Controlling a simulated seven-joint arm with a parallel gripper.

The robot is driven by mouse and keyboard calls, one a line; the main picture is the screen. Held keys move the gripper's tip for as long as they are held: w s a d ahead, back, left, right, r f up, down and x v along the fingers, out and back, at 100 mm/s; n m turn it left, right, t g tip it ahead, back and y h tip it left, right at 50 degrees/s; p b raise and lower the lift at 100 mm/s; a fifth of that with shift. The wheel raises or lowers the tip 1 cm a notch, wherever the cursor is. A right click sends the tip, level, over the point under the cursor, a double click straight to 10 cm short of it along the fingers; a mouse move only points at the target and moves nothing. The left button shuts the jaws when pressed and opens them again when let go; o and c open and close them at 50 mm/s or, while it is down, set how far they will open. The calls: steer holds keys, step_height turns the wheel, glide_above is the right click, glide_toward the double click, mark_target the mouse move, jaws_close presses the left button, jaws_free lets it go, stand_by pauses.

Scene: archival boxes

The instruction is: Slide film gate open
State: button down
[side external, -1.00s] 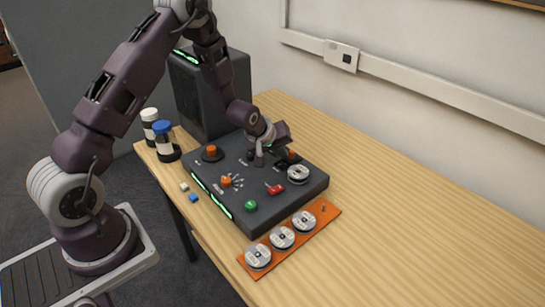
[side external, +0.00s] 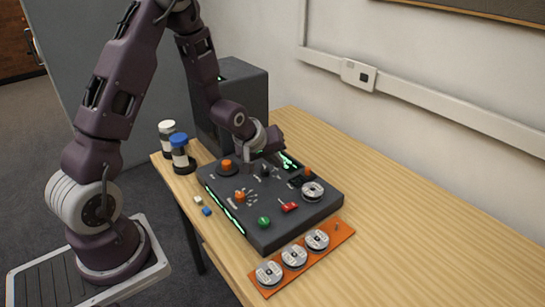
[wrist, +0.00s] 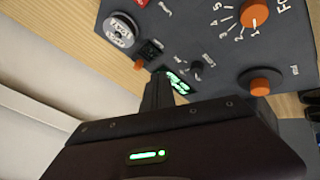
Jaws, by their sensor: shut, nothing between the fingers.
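The dark control box (side external: 255,208) lies on the table. Near its back right edge is a small orange slider (side external: 307,171) beside a dark slot; it also shows in the wrist view (wrist: 139,63). A green-lit panel (side external: 290,161) sits just behind it and also shows in the wrist view (wrist: 177,84). I cannot tell for sure which part is the film gate. My gripper (wrist: 160,80) is shut and empty, low over the back of the box, close to the lit panel. Whether its tips touch anything is hidden.
A silver reel (side external: 312,191) sits at the box's right corner. Orange knobs (side external: 240,196), a red switch (side external: 289,206) and a green button (side external: 264,222) are on the box top. An orange tray (side external: 338,234) with reels lies in front. Table is clear to the right.

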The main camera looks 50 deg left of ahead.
steer(key=v, duration=0.3)
steer(key=shift+r, duration=0.1)
steer(key=s+d+r+m, duration=0.3)
steer(key=s+r, duration=0.1)
steer(key=r, duration=0.3)
steer(key=s+d+r+m, duration=0.3)
steer(key=s+d+r, duration=0.1)
steer(key=s+r, duration=0.15)
steer(key=s+d+r+m, duration=0.2)
steer(key=s, duration=0.6)
steer(key=s+d+r+m+g+h, duration=0.1)
steer(key=s+d+r+m, duration=0.1)
steer(key=s, duration=0.6)
steer(key=shift+s+d+r+m+g+h, duration=0.2)
steer(key=shift+d+r+m+g+h, duration=0.15)
steer(key=shift+r+m, duration=0.35)
